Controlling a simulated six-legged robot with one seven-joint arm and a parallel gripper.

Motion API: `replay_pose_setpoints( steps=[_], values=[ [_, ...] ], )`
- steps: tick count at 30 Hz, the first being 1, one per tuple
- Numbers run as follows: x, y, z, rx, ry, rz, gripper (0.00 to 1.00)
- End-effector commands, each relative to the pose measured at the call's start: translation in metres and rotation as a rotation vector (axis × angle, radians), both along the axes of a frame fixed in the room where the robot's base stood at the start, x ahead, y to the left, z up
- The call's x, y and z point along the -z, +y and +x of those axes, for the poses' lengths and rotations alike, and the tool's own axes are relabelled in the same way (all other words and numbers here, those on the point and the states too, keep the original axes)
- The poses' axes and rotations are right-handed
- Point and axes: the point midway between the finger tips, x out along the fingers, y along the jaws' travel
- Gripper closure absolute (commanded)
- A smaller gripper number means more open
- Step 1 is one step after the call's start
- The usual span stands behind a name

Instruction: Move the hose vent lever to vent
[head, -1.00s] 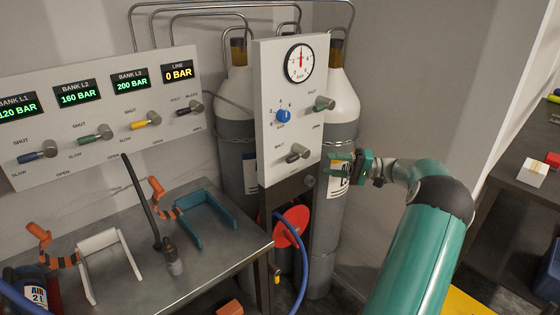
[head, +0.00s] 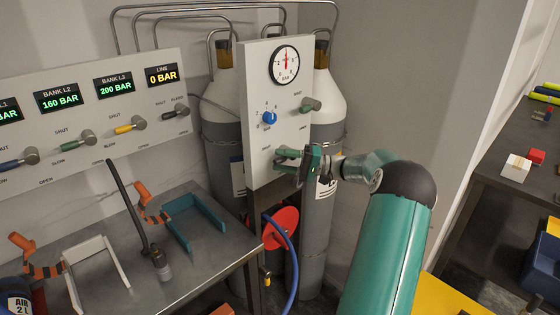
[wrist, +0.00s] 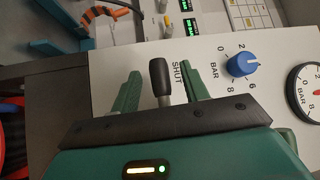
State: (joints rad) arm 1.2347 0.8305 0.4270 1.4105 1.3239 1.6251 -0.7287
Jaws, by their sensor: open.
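The black-handled lever (wrist: 160,76) on the white regulator panel (head: 254,90) appears to be the hose vent lever. Its pointing end is beside the word SHUT in the wrist view. Its other label cannot be read. My gripper (head: 287,157) is at the lower part of that panel and hides most of the lever in the head view. In the wrist view my gripper (wrist: 161,84) is open, with one green finger on each side of the black handle. Gaps show between the handle and both fingers.
A blue knob (head: 269,118), a green lever (head: 311,105) and a gauge (head: 285,66) sit higher on the panel. A red disc (head: 281,228) and blue hose (head: 294,270) are below. The steel bench (head: 195,255) is at left; gas cylinders (head: 320,235) stand behind.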

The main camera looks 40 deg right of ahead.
Motion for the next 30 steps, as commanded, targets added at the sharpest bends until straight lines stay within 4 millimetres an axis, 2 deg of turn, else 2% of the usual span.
replay_pose_setpoints(
  steps=[4, 12, 19, 30],
  values=[
    [-0.0017, 0.0072, 0.0066, 0.001, -0.001, 0.0, 0.55],
    [-0.0017, 0.008, 0.0075, 0.001, 0.0, 0.0, 0.55],
    [-0.0017, 0.0078, 0.0073, 0.001, 0.0, 0.0, 0.99],
    [0.0006, 0.0078, 0.0073, 0.001, 0.001, -0.044, 0.99]
  ],
)
